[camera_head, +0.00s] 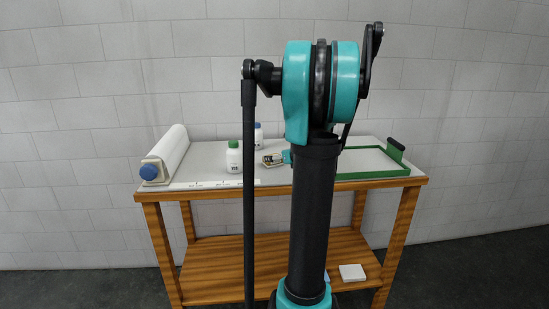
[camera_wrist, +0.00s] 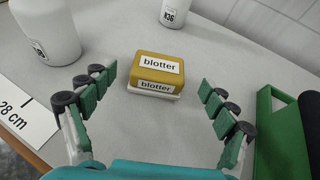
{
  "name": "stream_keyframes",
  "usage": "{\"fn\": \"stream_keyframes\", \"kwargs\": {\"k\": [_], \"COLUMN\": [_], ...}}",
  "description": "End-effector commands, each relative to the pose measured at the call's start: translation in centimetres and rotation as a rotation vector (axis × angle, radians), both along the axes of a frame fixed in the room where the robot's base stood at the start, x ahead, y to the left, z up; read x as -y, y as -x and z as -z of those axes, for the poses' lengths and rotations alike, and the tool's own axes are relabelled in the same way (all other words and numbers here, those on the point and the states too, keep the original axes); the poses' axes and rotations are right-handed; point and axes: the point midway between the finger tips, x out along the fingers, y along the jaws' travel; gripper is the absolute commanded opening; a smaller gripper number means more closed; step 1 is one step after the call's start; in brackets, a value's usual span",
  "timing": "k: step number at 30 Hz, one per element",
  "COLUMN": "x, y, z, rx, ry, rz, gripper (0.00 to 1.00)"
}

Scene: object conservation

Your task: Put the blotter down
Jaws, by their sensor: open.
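The blotter (camera_wrist: 155,72) is an ochre block with a white base and white labels reading "blotter". In the wrist view it rests on the grey tabletop, ahead of my gripper and roughly centred between the fingers. My gripper (camera_wrist: 158,110) is open, with one green-padded finger on each side and a gap to the blotter on both sides. Nothing is held between the fingers. In the head view my gripper (camera_head: 271,158) is low over the middle of the table, and the arm hides part of the tabletop behind it. The blotter is too small to make out clearly there.
A green-capped white bottle (camera_head: 234,158) and a blue-capped one (camera_head: 258,135) stand left of my gripper. A white roll (camera_head: 168,150) lies at the left edge. A green frame (camera_head: 372,175) lies on the right. A marked strip (camera_wrist: 22,112) runs along the front edge.

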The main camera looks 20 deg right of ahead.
Motion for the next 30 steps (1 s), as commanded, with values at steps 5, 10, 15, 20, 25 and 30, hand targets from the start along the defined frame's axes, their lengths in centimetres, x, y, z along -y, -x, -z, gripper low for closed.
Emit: {"fn": "stream_keyframes", "kwargs": {"k": [5,10,15,20,25,30], "x": [0.4,0.6,0.7,0.4,-4.4,-12.4], "y": [3.1,5.1,6.0,6.2,7.6,11.9], "z": [-1.3,-2.1,-2.5,-2.5,-0.2,4.4], "rx": [0.000,0.000,0.000,-0.003,-0.050,-0.106], "ry": [-0.001,-0.001,-0.001,0.013,0.245,0.716], "rz": [0.003,0.001,0.000,-0.011,-0.182,-0.564], "gripper": [0.86,0.86,0.86,0.86,0.86,0.86]}}
